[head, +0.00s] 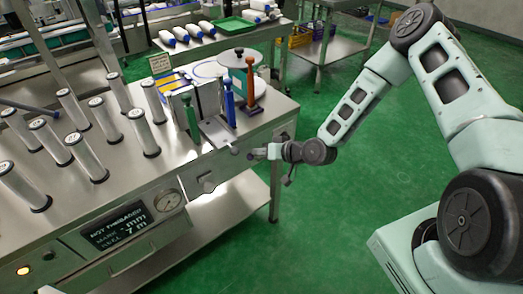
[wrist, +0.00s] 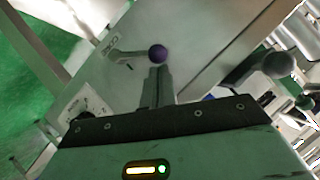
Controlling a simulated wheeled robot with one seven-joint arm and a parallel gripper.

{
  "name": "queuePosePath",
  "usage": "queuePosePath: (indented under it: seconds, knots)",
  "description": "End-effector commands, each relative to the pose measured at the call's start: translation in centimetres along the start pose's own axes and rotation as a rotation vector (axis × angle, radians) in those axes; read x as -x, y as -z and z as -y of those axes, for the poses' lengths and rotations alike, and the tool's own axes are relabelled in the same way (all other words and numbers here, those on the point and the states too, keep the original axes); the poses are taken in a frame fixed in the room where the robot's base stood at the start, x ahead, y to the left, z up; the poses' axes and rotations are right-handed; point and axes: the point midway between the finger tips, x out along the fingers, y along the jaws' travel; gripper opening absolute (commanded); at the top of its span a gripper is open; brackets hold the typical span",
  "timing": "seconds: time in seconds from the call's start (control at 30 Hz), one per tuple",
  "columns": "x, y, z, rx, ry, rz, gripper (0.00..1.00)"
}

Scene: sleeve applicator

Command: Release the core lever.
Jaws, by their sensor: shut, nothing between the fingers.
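Green (head: 191,118), blue (head: 229,104) and orange (head: 250,82) upright handles stand on the machine's top near this corner. Several pale rolls on posts stand to the left. A display (head: 118,227) and a gauge (head: 168,200) are on the front.

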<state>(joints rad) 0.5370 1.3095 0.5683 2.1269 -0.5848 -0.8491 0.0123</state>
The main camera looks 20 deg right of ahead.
Motion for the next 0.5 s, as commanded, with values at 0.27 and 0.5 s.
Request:
queuePosePath:
  seconds: [0.27,0.5]
  knots:
    - [-0.12,-0.17,0.29,0.031,-0.017,0.002,0.00]
    - [-0.23,-0.36,0.38,0.060,-0.039,0.001,0.00]
